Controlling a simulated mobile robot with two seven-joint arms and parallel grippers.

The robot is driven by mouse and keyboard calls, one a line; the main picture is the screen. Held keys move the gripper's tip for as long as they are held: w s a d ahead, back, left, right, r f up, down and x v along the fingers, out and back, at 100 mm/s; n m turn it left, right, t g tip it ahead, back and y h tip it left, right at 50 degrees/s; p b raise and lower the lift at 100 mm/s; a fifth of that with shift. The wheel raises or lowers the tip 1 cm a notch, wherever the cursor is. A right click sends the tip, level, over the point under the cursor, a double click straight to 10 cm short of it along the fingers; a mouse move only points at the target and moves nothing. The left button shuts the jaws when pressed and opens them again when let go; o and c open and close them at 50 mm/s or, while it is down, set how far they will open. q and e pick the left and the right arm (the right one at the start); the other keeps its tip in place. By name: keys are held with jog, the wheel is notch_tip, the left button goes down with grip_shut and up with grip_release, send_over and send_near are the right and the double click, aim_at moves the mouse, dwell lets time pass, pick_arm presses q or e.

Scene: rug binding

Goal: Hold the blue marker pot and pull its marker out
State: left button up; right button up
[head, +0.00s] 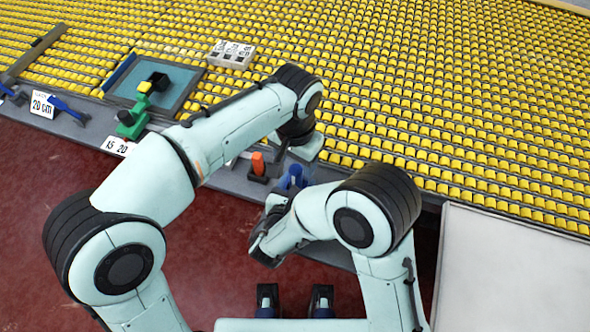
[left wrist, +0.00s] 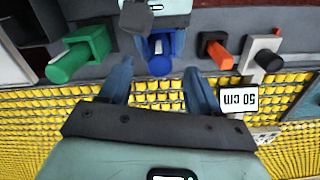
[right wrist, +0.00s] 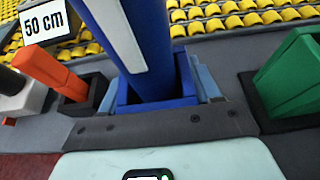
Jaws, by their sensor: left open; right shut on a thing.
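The blue marker pot (right wrist: 187,86) stands on the grey rail, with the blue marker (right wrist: 135,35) upright in it. The marker's blue round end (left wrist: 159,65) shows in the left wrist view, and the blue pair (head: 291,178) shows small in the head view. My right gripper (right wrist: 158,90) is shut on the pot, one finger on each side. My left gripper (left wrist: 158,72) is open and empty, with the marker's end showing between its spread fingers. I cannot tell how far its fingers are from the marker. In the head view my arms hide part of both grippers.
An orange marker in a black pot (right wrist: 80,103), a white pot (right wrist: 22,100) with a black marker and a green pot (right wrist: 288,85) stand along the rail. A 50 cm sign (left wrist: 238,95) stands nearby. Yellow ridged rows cover the table behind; a pale panel (head: 510,275) is at right.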

aim_at(295, 169)
pick_arm(q)
notch_tip(295, 169, down, 6)
jog(key=shift+f, duration=0.1)
dwell(0.4)
jog(key=c, duration=1.2)
jog(key=shift+o, duration=0.2)
jog(key=shift+r, duration=4.3)
